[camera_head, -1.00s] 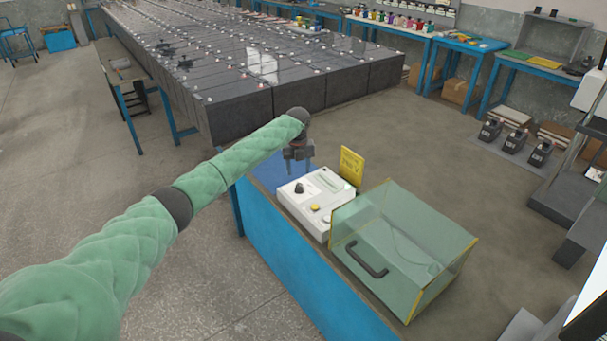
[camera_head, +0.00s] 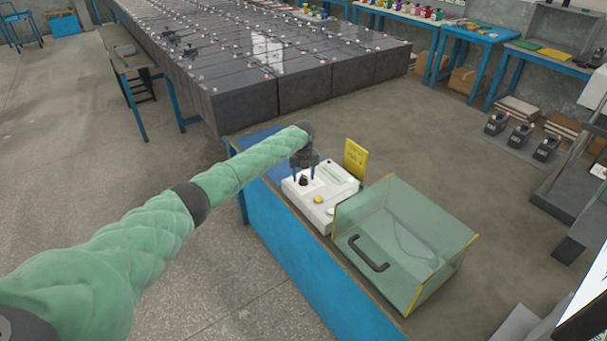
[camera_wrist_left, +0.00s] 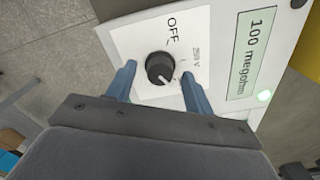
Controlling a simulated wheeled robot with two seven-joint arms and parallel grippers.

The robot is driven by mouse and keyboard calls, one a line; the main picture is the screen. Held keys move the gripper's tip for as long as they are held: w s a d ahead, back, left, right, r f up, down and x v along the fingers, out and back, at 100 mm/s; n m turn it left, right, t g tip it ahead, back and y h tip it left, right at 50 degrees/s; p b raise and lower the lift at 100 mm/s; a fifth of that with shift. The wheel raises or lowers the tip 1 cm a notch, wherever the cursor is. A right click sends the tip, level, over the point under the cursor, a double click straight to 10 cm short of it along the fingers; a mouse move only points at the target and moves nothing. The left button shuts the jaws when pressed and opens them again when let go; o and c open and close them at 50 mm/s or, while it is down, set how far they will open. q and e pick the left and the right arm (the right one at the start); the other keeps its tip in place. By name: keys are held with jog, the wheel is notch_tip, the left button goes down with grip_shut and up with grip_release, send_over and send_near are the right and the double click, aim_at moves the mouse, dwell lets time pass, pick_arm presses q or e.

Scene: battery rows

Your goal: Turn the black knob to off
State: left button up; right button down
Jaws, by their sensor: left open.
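The black knob (camera_wrist_left: 160,68) sits on a white plate of the white instrument box (camera_head: 331,205). In the left wrist view its pale pointer mark faces the lower right, toward the "250 V" label, away from the "OFF" label (camera_wrist_left: 175,30). In the head view the knob (camera_head: 303,180) shows just below my gripper. My left gripper (camera_head: 304,177) is open, with one blue-grey finger on each side of the knob; contact with it cannot be told. My right gripper is not in view.
The box stands on a blue bench (camera_head: 310,268). A clear, yellow-edged cover (camera_head: 405,245) with a black handle stands beside it on the right. A yellow sign (camera_head: 355,160) stands behind the box. Rows of dark batteries (camera_head: 245,100) fill the back.

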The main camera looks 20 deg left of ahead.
pick_arm(q)
jog(key=shift+w+f, duration=0.1)
jog(key=c, duration=1)
